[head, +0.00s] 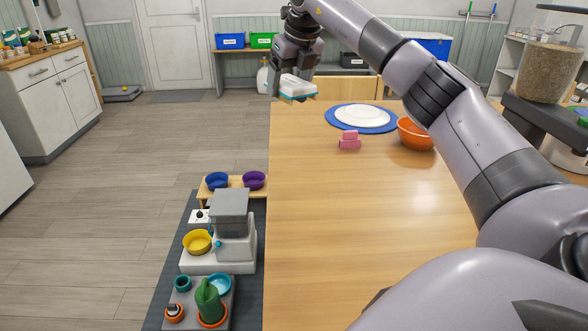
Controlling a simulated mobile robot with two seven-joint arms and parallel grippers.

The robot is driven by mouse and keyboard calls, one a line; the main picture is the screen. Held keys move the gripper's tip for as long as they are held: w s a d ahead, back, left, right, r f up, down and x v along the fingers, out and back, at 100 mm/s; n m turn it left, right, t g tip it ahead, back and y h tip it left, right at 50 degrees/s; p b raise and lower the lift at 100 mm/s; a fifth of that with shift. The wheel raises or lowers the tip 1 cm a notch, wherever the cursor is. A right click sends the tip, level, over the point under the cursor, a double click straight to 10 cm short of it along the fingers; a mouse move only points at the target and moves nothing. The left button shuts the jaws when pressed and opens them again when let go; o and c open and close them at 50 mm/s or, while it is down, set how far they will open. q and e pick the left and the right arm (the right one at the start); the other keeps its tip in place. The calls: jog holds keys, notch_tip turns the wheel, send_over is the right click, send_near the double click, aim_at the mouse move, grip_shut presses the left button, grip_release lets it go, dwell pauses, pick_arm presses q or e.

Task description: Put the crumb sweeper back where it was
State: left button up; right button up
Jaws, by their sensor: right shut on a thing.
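My right gripper (292,78) reaches in from the right, across and above the table (340,240). It is shut on a white thing with a teal lower edge, which looks like the crumb sweeper (298,87). The crumb sweeper is held in the air near the table's far left corner. The gripper hides part of it, and a bit of orange shows at its underside. My left gripper is not in view.
A blue placemat with a white plate (362,115), a pink object (349,140) and an orange bowl (414,134) are on the table. A feeding station (232,245) with several bowls stands on the floor at left. The table's near middle is clear.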

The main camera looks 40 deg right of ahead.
aim_at(292, 165)
jog(key=shift+s+d+r+m+h, duration=0.1)
jog(key=shift+d+m+h, duration=0.2)
jog(key=shift+d+m, duration=0.3)
notch_tip(292, 165, down, 20)
jog(key=shift+r+b, duration=0.15)
jog(key=shift+b, duration=0.2)
jog(key=o, duration=1)
jog(key=v, duration=1.2)
jog(key=shift+r, duration=0.1)
